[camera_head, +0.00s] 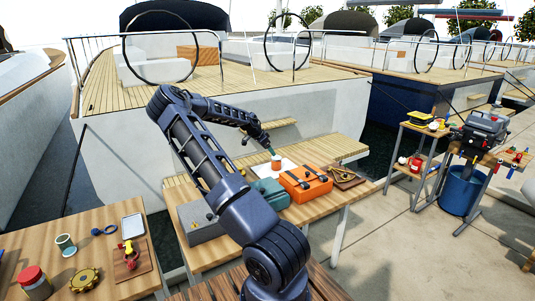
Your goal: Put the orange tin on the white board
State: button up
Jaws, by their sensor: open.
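The orange tin (276,164) is a small cylinder with a pale band or top, upright on the wooden bench behind the toolboxes. It appears to stand on the white board (261,165), a flat white sheet partly hidden by the tin and the teal box. My gripper (270,151) is open just above the tin, with its tips at or very near the tin's top. It is too small in the view to tell whether the tips touch the tin.
An orange toolbox (305,185), a teal box (269,194) and a grey case (199,229) stand on the same bench, in front of the board. A left table (84,245) holds loose items. A shelf stand and blue bin (460,190) are at right.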

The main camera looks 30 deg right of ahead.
jog(key=s+a+r+n+t+y, duration=0.1)
jog(key=s+a+r+n+y, duration=0.35)
jog(key=s+a+r, duration=0.75)
jog(key=s+a+r+n+t+y, duration=0.2)
jog(key=s+a+r+n+y, duration=0.4)
jog(key=a, duration=0.9)
jog(key=s+a+r+n+h, duration=0.1)
jog(key=s+a+r+n, duration=0.1)
jog(key=s, duration=0.6)
jog(key=s+a+r+n+t+h, duration=0.1)
jog(key=s+a+r+n, duration=0.2)
jog(key=s, duration=0.6)
jog(key=s+a+r+n+t+h, duration=0.1)
jog(key=s+a+r+n+h, duration=0.1)
jog(key=s+a, duration=0.4)
jog(key=s+r+n, duration=0.1)
jog(key=s+r, duration=0.1)
jog(key=s, duration=0.1)
jog(key=shift+s+a, duration=0.2)
jog(key=shift+a, duration=0.1)
